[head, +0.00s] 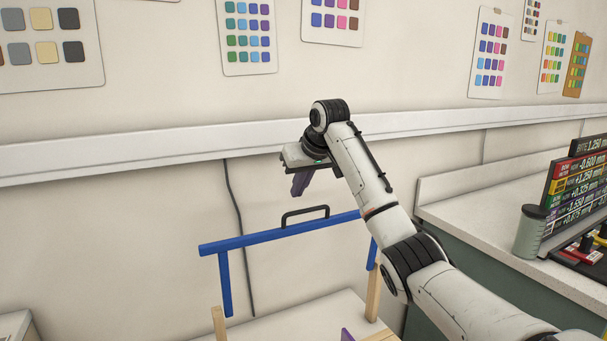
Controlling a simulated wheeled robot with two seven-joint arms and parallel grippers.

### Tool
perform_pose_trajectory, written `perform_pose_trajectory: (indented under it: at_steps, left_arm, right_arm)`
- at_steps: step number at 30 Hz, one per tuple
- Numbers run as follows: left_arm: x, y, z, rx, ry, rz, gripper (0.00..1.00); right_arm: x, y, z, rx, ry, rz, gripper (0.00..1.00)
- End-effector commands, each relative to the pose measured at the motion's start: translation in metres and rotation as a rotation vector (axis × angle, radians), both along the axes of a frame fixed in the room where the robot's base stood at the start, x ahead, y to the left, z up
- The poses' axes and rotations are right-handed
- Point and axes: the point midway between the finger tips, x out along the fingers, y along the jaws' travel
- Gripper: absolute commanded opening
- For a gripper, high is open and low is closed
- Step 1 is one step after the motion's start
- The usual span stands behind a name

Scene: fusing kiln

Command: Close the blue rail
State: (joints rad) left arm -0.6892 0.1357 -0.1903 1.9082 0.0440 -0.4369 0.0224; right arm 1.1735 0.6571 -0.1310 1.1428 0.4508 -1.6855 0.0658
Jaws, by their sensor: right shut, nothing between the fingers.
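The blue rail (278,232) is a bar with a black handle (305,216) on its top. A blue leg hangs down at each end, beside pale wooden posts (373,294). The rail stands raised above the pale surface below it. My right gripper (299,184), with purple fingers, is shut and empty. In the picture it is above the handle and apart from it. A small purple tip (347,335) shows at the bottom edge. I cannot tell whether it is a finger of my left gripper.
A counter (500,225) on the right holds a grey-green canister (529,231) and a rack of labelled panels (578,190). A white ledge (120,155) runs along the wall behind the rail. A dark cable (238,220) hangs below it. Colour charts hang above.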

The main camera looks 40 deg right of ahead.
Motion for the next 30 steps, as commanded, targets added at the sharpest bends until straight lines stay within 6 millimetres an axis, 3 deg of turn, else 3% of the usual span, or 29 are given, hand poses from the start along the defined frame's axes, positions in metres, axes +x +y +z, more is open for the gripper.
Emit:
perform_pose_trajectory:
  at_steps: [2, 10, 18, 30]
  left_arm:
    - [0.0, 0.0, 0.004, 0.0, 0.0, 0.0, 0.4]
    - [0.0, 0.0, 0.004, 0.0, -0.001, 0.0, 0.4]
    - [0.001, 0.0, 0.005, -0.001, -0.003, 0.0, 0.4]
    - [0.004, 0.0, 0.005, -0.001, -0.008, 0.0, 0.4]
  right_arm:
    - [0.008, -0.002, -0.011, 0.0, 0.003, 0.001, 0.0]
    - [-0.016, 0.005, -0.02, -0.002, 0.001, 0.001, 0.0]
    - [-0.029, 0.009, -0.023, -0.001, 0.0, 0.0, 0.0]
    - [-0.029, 0.01, -0.024, -0.003, -0.005, 0.002, 0.0]
